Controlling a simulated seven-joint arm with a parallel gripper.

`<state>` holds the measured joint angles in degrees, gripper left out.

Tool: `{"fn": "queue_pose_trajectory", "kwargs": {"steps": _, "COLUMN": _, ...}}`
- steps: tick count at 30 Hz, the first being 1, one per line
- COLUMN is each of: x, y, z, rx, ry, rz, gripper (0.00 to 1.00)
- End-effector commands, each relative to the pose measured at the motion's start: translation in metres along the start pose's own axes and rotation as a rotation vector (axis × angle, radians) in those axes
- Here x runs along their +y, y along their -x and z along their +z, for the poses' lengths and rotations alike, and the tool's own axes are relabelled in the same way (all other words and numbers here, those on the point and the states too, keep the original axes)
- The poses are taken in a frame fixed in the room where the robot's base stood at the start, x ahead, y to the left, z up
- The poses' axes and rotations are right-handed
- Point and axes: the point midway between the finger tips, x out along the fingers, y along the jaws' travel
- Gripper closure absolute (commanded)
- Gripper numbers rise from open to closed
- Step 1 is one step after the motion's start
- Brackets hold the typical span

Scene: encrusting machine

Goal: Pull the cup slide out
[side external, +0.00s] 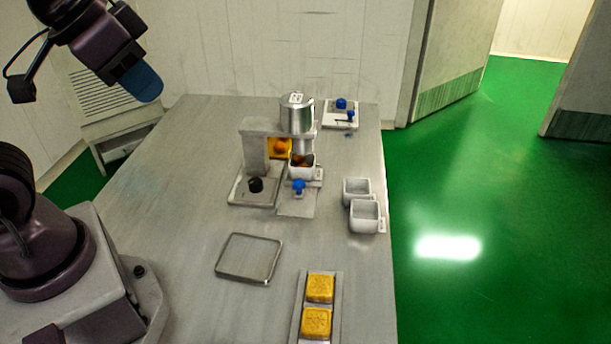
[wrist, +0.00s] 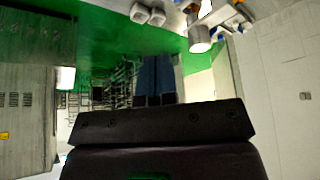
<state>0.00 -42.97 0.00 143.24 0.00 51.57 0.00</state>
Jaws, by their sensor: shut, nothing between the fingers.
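The encrusting machine (side external: 257,150) stands on the steel table, with a metal cylinder (side external: 297,115) on top. A white cup (side external: 302,170) with orange-brown filling sits under its nozzle. The cup slide (side external: 297,207) lies at the machine's front, with a blue knob (side external: 298,187) in front of the cup. My gripper (side external: 142,84) is high at the upper left, far from the slide, with its blue fingers shut and empty. The fingers (wrist: 156,78) also show in the wrist view, where the machine's cylinder (wrist: 199,40) appears at the top right.
Two white cups (side external: 362,204) stand near the table's right edge. An empty shallow tray (side external: 249,275) lies in front of the machine. A tray with yellow square pieces (side external: 319,288) is at the front. A small plate with blue knobs (side external: 341,119) is behind. The table's left side is clear.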

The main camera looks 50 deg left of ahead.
Motion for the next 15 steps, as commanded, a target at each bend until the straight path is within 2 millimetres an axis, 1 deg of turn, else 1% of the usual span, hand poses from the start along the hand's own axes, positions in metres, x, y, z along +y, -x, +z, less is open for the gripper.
{"fn": "queue_pose_trajectory", "kwargs": {"steps": 5, "x": 0.000, "y": 0.000, "z": 0.000, "rx": 0.000, "ry": 0.000, "rz": 0.000, "gripper": 1.00}}
{"fn": "queue_pose_trajectory", "kwargs": {"steps": 8, "x": 0.002, "y": 0.000, "z": 0.000, "rx": -0.001, "ry": -0.008, "rz": 0.004, "gripper": 0.79}}
{"fn": "queue_pose_trajectory", "kwargs": {"steps": 9, "x": 0.004, "y": -0.003, "z": 0.001, "rx": -0.015, "ry": -0.020, "rz": 0.010, "gripper": 0.70}}
{"fn": "queue_pose_trajectory", "kwargs": {"steps": 10, "x": 0.006, "y": -0.006, "z": 0.002, "rx": -0.032, "ry": -0.028, "rz": 0.016, "gripper": 0.63}}
{"fn": "queue_pose_trajectory", "kwargs": {"steps": 11, "x": 0.008, "y": -0.011, "z": 0.003, "rx": -0.055, "ry": -0.036, "rz": 0.023, "gripper": 0.56}}
{"fn": "queue_pose_trajectory", "kwargs": {"steps": 12, "x": 0.010, "y": -0.018, "z": 0.003, "rx": -0.090, "ry": -0.044, "rz": 0.033, "gripper": 0.47}}
{"fn": "queue_pose_trajectory", "kwargs": {"steps": 13, "x": 0.012, "y": -0.023, "z": 0.003, "rx": -0.119, "ry": -0.051, "rz": 0.042, "gripper": 0.44}}
{"fn": "queue_pose_trajectory", "kwargs": {"steps": 15, "x": 0.017, "y": -0.039, "z": 0.001, "rx": -0.194, "ry": -0.061, "rz": 0.061, "gripper": 0.44}}
